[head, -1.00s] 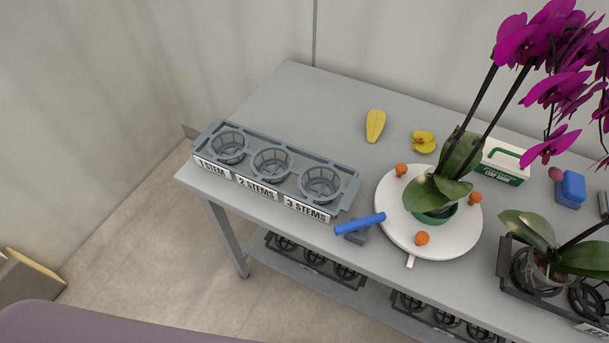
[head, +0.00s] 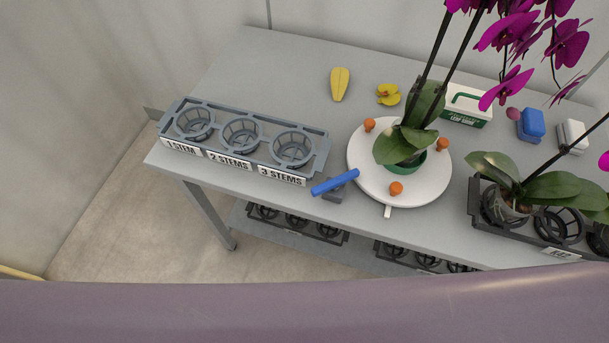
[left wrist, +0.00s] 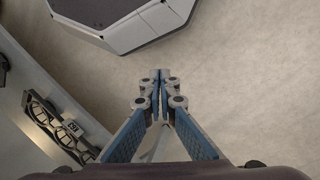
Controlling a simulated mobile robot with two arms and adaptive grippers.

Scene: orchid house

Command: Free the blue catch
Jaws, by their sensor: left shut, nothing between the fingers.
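The blue catch (head: 335,182) is a blue bar on a small grey block at the table's front edge in the head view. It lies beside the white round turntable (head: 370,187), its right end close to the rim. An orchid in a green pot (head: 405,165) stands on the turntable, with several orange knobs around it. My left gripper (left wrist: 158,78) shows in the left wrist view, shut and empty over the bare floor, away from the catch. Neither gripper shows in the head view.
A grey rack (head: 243,143) with labelled stem cups stands left of the catch. A black tray (head: 535,225) with another orchid is at the right. A yellow object (head: 340,83), a yellow flower (head: 388,94) and a white-green box (head: 466,106) lie behind. The table's back left is clear.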

